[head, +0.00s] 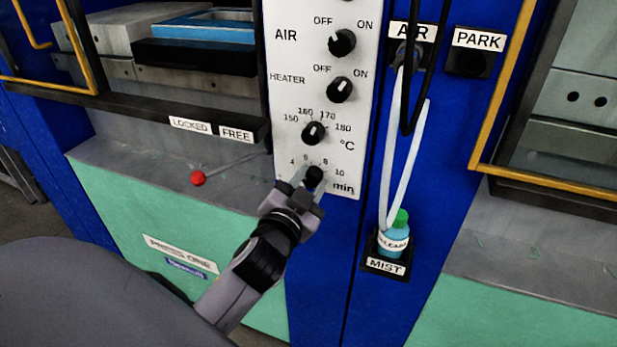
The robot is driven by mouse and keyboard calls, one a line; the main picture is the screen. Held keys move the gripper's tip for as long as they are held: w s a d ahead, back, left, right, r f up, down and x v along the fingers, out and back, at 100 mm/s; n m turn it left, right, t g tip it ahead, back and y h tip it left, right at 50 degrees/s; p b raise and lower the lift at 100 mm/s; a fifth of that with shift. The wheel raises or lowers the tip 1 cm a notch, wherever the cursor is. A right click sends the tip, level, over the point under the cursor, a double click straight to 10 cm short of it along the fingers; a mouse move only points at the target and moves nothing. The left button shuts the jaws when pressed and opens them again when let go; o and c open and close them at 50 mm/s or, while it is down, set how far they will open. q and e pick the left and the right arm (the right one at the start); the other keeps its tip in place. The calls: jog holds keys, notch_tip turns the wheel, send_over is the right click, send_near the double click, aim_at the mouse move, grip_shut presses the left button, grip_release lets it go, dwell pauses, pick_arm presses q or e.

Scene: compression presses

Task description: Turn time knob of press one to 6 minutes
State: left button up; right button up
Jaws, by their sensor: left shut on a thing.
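The time knob (314,176) is a small black knob at the bottom of the white control panel (283,100), with "min" at its lower right. Its scale shows 4, 6, 8 and 10. My left gripper (311,182) reaches up from below and is shut on this knob, one finger on each side. The fingers and the dark knob hide where its pointer aims. A "PRESS ONE" label (180,254) is on the green front at lower left. My right gripper is not in view.
Above are the temperature knob (314,133), heater knob (340,89) and air knob (342,42). A red-tipped lever (198,178) sticks out at left. A mist bottle (393,238) stands in a holder at right, below hanging hoses (403,150).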

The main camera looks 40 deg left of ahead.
pick_arm(q)
jog(key=m+p, duration=0.1)
jog(key=m, duration=0.2)
jog(key=shift+r+p, duration=0.1)
jog(key=shift+p, duration=0.2)
jog(key=shift+m+p, duration=0.45)
jog(key=shift+m, duration=0.95)
jog(key=shift+d, duration=0.1)
jog(key=o, duration=1)
jog(key=shift+o, duration=0.2)
jog(key=b+v, duration=0.1)
jog(key=v, duration=0.6)
